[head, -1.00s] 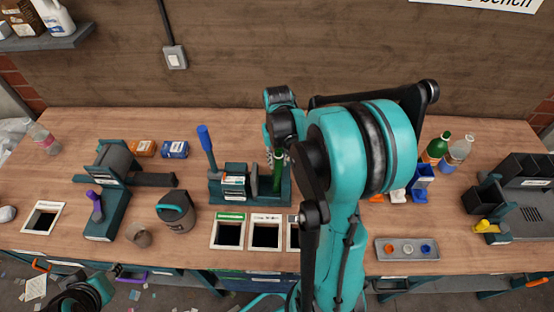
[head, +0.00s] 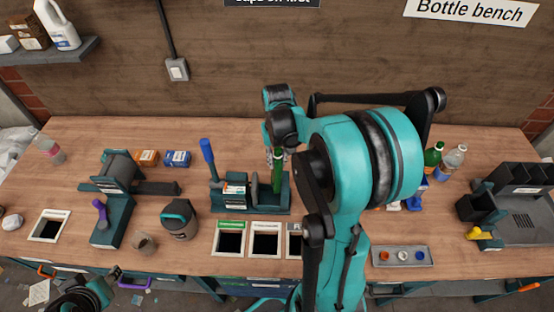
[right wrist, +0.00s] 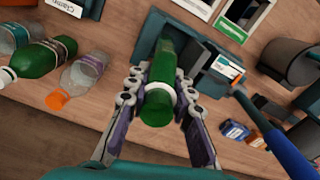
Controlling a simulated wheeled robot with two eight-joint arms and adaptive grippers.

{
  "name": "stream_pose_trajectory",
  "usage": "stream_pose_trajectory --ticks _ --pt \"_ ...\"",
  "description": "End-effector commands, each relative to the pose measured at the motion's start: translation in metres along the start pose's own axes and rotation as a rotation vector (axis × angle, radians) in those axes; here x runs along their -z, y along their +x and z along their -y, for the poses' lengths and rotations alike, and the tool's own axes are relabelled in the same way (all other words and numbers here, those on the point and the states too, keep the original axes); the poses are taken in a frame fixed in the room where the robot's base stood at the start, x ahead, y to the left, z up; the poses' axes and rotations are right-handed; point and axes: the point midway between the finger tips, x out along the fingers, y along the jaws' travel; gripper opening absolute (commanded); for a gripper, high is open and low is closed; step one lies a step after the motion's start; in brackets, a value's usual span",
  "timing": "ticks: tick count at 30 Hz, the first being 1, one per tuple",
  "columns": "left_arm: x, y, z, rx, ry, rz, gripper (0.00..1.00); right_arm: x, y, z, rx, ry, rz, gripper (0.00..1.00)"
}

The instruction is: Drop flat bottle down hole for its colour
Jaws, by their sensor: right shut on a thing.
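My right gripper (right wrist: 160,90) is shut on a green bottle (right wrist: 165,75), with a finger on each side of it. In the head view the green bottle (head: 278,160) shows upright below my right wrist, at the right part of the teal press (head: 245,208); I cannot tell whether it touches the press. At the bench front are a hole with a green label (head: 229,224), a hole with a white label (head: 265,226) and a third hole (head: 294,227) partly hidden by my right arm. My left arm shows at the bottom left; its fingers are not clear.
The press has a tall blue lever (head: 208,152). A grey canister (head: 179,222) stands left of the holes. Upright bottles (head: 453,160) stand right of my arm, behind a grey cap tray (head: 403,257). A purple-handled device (head: 117,190) stands at the left.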

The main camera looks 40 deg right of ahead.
Motion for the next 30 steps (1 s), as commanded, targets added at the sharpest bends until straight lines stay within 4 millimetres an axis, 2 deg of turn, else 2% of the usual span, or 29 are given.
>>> stream_pose_trajectory --ticks 5,24,30 --pt "0.002 -0.002 0.0 0.0 0.0 0.0 0.4 0.0 -0.004 -0.002 -0.004 0.001 0.001 0.0" --pt "0.025 -0.035 0.0 0.0 0.0 0.0 0.4 0.0 -0.057 -0.001 -0.002 0.0 0.0 0.0" --pt "0.026 -0.036 0.0 0.0 0.0 0.0 0.4 0.0 -0.06 0.0 -0.001 0.0 0.0 0.0"
